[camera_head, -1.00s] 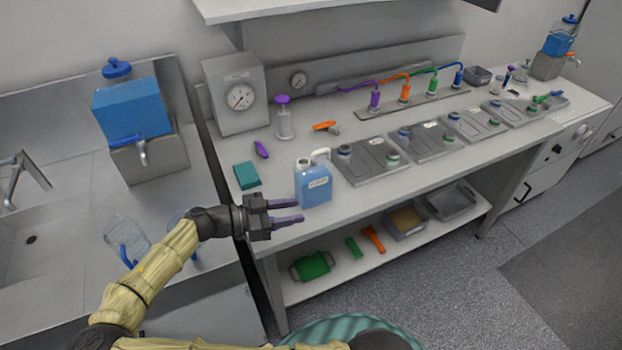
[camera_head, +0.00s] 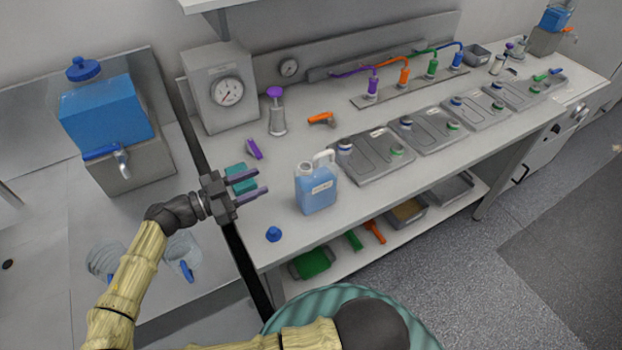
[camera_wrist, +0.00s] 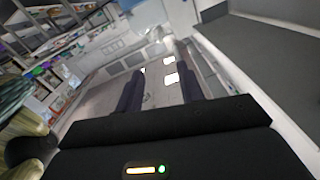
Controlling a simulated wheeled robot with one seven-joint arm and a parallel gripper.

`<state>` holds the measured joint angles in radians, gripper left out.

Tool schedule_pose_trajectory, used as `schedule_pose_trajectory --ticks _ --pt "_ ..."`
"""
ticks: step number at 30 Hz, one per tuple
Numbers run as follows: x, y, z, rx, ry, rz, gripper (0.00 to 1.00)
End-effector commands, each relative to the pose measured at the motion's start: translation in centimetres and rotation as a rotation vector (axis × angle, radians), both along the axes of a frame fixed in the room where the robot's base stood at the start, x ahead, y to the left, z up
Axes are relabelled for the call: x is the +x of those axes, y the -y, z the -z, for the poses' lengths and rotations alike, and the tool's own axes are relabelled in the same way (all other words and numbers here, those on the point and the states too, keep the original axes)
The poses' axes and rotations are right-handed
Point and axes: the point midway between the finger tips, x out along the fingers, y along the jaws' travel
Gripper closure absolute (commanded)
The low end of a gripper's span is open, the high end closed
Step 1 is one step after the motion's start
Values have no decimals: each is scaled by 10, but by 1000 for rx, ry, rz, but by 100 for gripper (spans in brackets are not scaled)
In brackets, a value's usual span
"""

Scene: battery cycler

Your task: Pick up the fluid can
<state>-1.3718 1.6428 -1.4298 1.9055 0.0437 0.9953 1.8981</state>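The fluid can (camera_head: 317,188) is a jug of blue fluid with a white neck, a white handle and a pale label. It stands upright near the front left of the bench in the head view. My gripper (camera_head: 256,183) is to the left of the can, with its two purple fingers spread apart and nothing between them. The fingertips point right, toward the can, with a gap between. In the wrist view both fingers show apart, and I cannot make out the can there.
A blue cap (camera_head: 273,234) lies near the bench's front edge. A teal block (camera_head: 240,178) lies partly behind my fingers. A grey metal tray (camera_head: 371,160) is right of the can, and a purple-topped bottle (camera_head: 277,118) stands behind. A blue-tank dispenser (camera_head: 107,115) stands left.

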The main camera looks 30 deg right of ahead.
Motion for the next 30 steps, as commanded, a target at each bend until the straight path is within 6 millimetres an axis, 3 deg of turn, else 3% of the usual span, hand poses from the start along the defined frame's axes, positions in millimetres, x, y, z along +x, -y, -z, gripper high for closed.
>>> schedule_pose_trajectory --ticks 11,30 --pt "0 7 -1 0 -1 3 62" --pt "3 113 -4 -1 -2 4 62"
